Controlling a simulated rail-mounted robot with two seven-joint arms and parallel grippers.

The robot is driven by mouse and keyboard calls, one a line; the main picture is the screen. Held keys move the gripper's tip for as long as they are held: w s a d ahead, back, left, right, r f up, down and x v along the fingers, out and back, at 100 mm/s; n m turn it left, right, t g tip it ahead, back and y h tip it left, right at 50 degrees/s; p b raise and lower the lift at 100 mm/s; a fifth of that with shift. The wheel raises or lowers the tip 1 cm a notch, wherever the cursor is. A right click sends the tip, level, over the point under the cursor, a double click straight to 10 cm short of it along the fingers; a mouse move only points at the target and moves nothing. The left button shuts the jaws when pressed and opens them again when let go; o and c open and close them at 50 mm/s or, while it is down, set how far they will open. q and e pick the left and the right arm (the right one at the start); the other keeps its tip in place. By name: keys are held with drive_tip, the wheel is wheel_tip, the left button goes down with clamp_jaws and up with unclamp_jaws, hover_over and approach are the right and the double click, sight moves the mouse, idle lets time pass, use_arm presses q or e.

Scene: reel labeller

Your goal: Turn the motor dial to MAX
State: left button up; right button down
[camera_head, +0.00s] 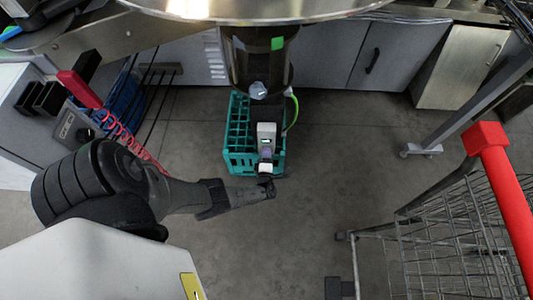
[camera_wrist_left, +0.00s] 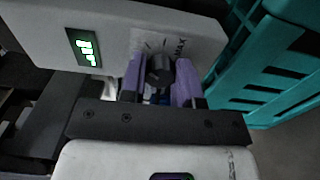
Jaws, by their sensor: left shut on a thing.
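The motor dial (camera_wrist_left: 160,69) is a small dark knob on a light grey control box (camera_wrist_left: 95,25). The word MAX is printed on the panel at the upper right of the dial, with short tick marks around it. A green lit display (camera_wrist_left: 84,48) sits left of the dial; I cannot read it surely. My left gripper (camera_wrist_left: 160,80) is shut on the dial, with one purple finger on each side. In the head view the control box (camera_head: 266,131) is small, and my left gripper (camera_head: 266,155) is at its near side. The dial's pointer is unclear. My right gripper is out of view.
A teal crate (camera_head: 238,162) stands on the floor behind the control box, close to my left gripper. A wire cart with a red handle (camera_head: 484,138) is at the right. Grey cabinets (camera_head: 330,58) line the back. Open floor lies between crate and cart.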

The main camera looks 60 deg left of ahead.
use_arm(q)
drive_tip(key=shift+m+p, duration=0.4)
drive_tip(key=shift+m, duration=5.4)
drive_tip(key=o, duration=0.9)
